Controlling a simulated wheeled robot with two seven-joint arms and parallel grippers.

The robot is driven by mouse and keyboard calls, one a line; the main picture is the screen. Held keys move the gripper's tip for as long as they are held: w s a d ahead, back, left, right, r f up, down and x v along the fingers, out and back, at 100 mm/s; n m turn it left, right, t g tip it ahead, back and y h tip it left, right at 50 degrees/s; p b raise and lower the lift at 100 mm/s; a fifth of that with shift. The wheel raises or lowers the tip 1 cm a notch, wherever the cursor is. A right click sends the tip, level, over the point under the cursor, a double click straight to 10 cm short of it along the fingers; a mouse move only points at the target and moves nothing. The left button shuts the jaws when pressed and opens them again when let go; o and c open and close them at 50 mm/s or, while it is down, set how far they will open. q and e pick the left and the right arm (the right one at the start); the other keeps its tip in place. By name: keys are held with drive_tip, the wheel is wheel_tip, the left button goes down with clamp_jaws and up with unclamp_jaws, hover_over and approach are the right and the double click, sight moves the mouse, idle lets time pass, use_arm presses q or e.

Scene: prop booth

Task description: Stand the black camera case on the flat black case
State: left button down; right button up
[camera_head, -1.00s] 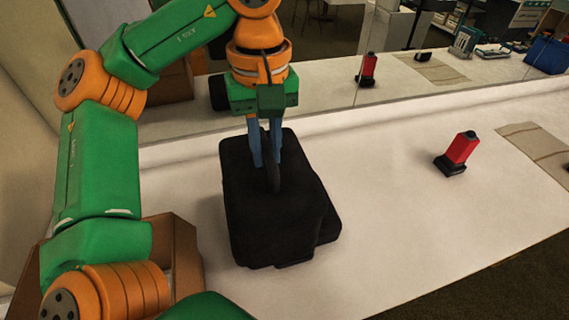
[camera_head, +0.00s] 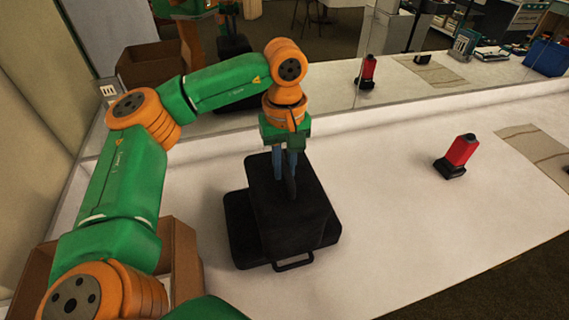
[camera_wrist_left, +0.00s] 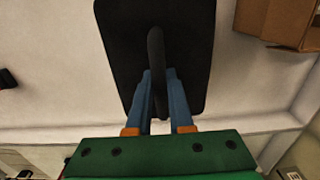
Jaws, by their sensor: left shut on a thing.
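The black camera case (camera_head: 290,215) is upright over the flat black case (camera_head: 241,232) in the head view. The flat case lies on the white counter, its carry handle (camera_head: 295,263) at its near edge. Part of it shows to the left and right of the camera case; the rest is hidden. My left gripper (camera_head: 287,183) comes from above and is shut on the camera case's top handle. The wrist view shows this handle (camera_wrist_left: 156,45) between the blue fingers (camera_wrist_left: 160,82). I cannot tell whether the two cases touch. My right gripper is not in view.
A red and black object (camera_head: 457,157) stands on the counter to the right, near a beige mat (camera_head: 541,149). An open brown cardboard box (camera_head: 183,255) is at the left under my arm. A mirror (camera_head: 330,75) runs along the back.

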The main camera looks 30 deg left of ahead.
use_arm(q)
drive_tip(key=shift+f, duration=0.1)
drive_tip(key=c, duration=0.8)
unclamp_jaws()
drive_tip(key=shift+r, duration=0.3)
wheel_tip(320, 180, up, 6)
drive_tip(key=shift+d+f+b, duration=0.1)
drive_tip(key=shift+f+b, duration=0.15)
drive_tip(key=shift+b, duration=0.05)
wheel_tip(320, 180, up, 6)
drive_tip(key=p, duration=0.2)
drive_tip(key=shift+r+p, duration=0.15)
drive_tip(key=shift+p, duration=0.25)
